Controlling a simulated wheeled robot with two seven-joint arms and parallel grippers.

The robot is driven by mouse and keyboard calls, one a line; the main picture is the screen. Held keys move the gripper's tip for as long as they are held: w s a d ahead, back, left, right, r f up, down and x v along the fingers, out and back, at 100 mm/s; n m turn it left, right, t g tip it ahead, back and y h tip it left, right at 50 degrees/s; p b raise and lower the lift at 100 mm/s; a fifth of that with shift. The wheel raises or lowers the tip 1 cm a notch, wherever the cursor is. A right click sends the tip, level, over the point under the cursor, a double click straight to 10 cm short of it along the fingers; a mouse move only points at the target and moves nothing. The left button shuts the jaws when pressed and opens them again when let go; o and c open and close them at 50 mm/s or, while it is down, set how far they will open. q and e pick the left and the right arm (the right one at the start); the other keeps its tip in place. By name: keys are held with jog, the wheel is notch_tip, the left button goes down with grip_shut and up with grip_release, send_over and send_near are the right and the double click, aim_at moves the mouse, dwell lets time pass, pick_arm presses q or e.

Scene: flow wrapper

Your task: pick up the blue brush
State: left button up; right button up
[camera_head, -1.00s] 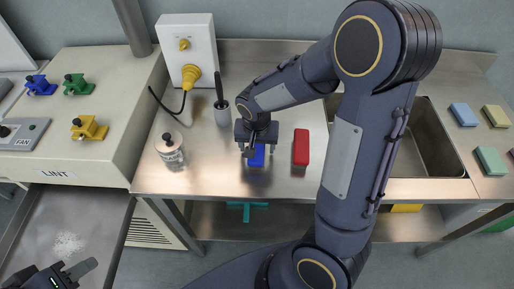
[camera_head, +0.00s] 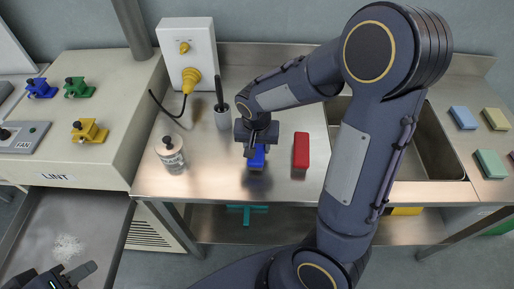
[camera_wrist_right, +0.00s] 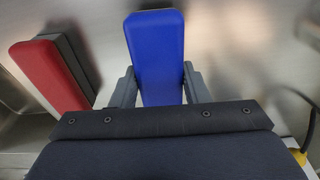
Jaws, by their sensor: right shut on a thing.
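The blue brush (camera_head: 257,160) is on the steel table in the head view, under my right gripper (camera_head: 254,148). In the right wrist view the blue brush (camera_wrist_right: 156,55) stands between the two fingers of my right gripper (camera_wrist_right: 158,88), which are shut on its sides. I cannot tell whether it is clear of the table. A red brush (camera_head: 301,150) lies just to the right in the head view; it also shows at the left of the right wrist view (camera_wrist_right: 48,75).
A labelled bottle (camera_head: 170,152) and a grey cup (camera_head: 222,116) with a dark handled tool stand left of the gripper. A white box (camera_head: 188,50) with a yellow plug and cable is behind. A sink (camera_head: 432,150) and several sponges (camera_head: 463,117) are at right.

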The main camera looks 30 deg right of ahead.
jog(key=s+a+r+b, duration=0.1)
jog(key=s+a+r, duration=0.5)
jog(key=a+r, duration=0.5)
jog(key=shift+a+r+b, duration=0.35)
jog(key=shift+a+r, duration=0.05)
jog(key=shift+a, duration=0.4)
jog(key=shift+s, duration=0.1)
jog(key=o, duration=0.3)
jog(key=shift+c, duration=1)
jog(key=shift+a, duration=0.1)
